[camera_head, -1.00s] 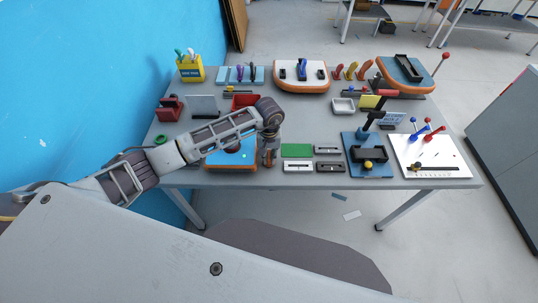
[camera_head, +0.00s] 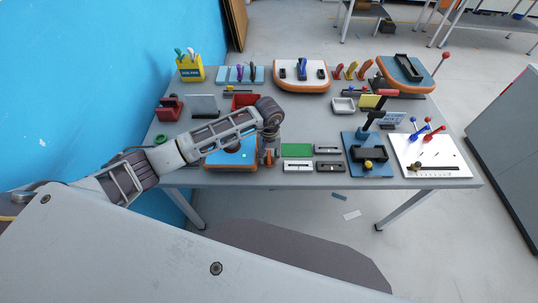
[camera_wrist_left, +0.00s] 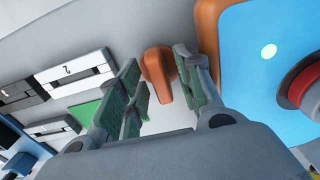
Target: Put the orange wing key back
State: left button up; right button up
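The orange wing key (camera_wrist_left: 158,66) shows in the left wrist view, beside the rounded orange edge of the blue board (camera_wrist_left: 265,45). My left gripper (camera_wrist_left: 160,90) is open, with one finger on each side of the key; gaps show between the key and the fingers. In the head view the gripper (camera_head: 269,150) points down at the right edge of the orange-rimmed blue board (camera_head: 222,158). There the key is mostly hidden among the fingers. My right gripper is not in view.
Green pad (camera_head: 296,150) and several small slotted plates (camera_head: 328,150) lie just right of the gripper. A blue fixture with a black lever (camera_head: 372,140) stands further right. Behind are a red tray (camera_head: 245,100), a white-topped orange board (camera_head: 302,88) and coloured handles (camera_head: 351,70).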

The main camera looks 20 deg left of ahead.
aim_at(269, 155)
pick_arm(q)
jog(key=shift+r, duration=0.45)
notch_tip(269, 155, up, 11)
jog(key=b, duration=0.3)
dwell(0.8)
